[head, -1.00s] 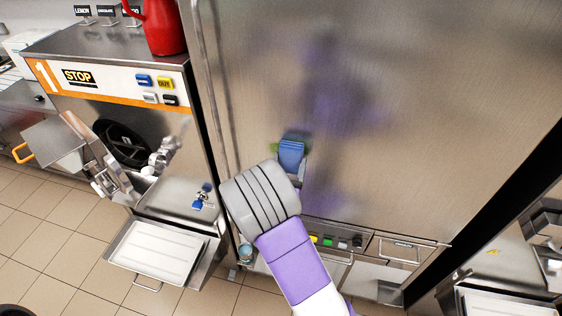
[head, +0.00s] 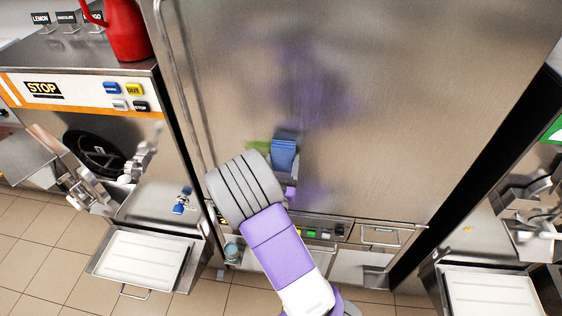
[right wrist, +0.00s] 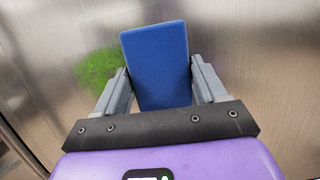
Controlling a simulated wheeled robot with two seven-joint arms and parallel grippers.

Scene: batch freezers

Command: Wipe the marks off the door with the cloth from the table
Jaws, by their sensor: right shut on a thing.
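The metal door (head: 400,90) fills the middle of the head view. A fuzzy green mark (head: 258,148) is on it, just left of the cloth; it also shows in the right wrist view (right wrist: 98,66), partly behind a finger. My right gripper (head: 284,168) is shut on the blue cloth (head: 284,148), a flat rectangular pad. In the right wrist view the cloth (right wrist: 158,60) sits between both fingers, close to the door; I cannot tell whether it touches. Any mark behind the cloth is hidden. My left gripper is not in view.
A batch freezer (head: 60,110) with a STOP label stands left, with a red jug (head: 126,32) on top. A white tray (head: 140,258) juts out below. A button panel (head: 312,232) and handles lie under the door. Another machine (head: 505,215) stands at right.

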